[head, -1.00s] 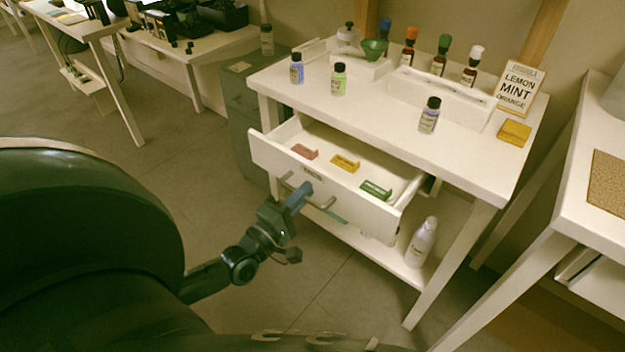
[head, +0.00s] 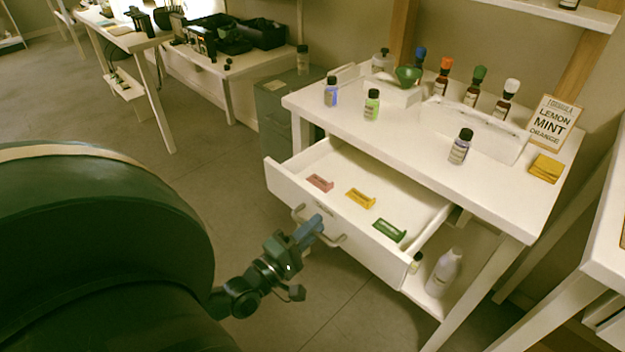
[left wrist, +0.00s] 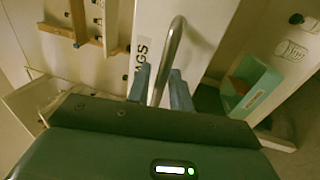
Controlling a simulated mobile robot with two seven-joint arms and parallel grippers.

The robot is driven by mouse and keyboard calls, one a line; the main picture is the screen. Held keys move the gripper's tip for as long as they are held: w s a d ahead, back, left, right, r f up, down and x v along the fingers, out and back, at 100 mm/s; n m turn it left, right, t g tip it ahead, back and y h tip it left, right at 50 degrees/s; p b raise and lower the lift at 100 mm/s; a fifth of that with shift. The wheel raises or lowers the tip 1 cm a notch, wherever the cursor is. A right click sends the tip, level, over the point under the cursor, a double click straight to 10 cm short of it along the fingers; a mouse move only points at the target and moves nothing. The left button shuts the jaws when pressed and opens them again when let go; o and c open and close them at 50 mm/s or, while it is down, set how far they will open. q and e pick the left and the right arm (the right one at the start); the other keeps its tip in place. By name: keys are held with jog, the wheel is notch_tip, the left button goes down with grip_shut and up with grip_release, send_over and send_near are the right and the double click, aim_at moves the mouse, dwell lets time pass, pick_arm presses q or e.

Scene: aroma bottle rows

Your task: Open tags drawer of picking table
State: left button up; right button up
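The tags drawer (head: 345,222) of the white picking table (head: 485,195) stands pulled well out, with a pink, a yellow and a green tag piece inside. Its front carries a grey bar handle (head: 331,240). My left gripper (head: 311,229) is at this handle. In the left wrist view the handle (left wrist: 174,45) runs between the two blue fingers (left wrist: 160,88), which look closed around it, beside a label partly reading "AGS". The exact finger contact is hard to see. My right gripper is not in view.
Small bottles, a green funnel, a white rack and a "LEMON MINT ORANGE" sign (head: 555,122) stand on the tabletop. A white bottle (head: 444,272) stands on the lower shelf. A grey cabinet (head: 285,112) is behind left. Open floor lies before the drawer.

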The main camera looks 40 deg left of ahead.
pick_arm(q)
jog(key=shift+o, duration=0.2)
jog(key=shift+s, duration=0.2)
jog(key=v, duration=1.2)
jog(key=shift+s, duration=0.4)
jog(key=shift+a, duration=0.1)
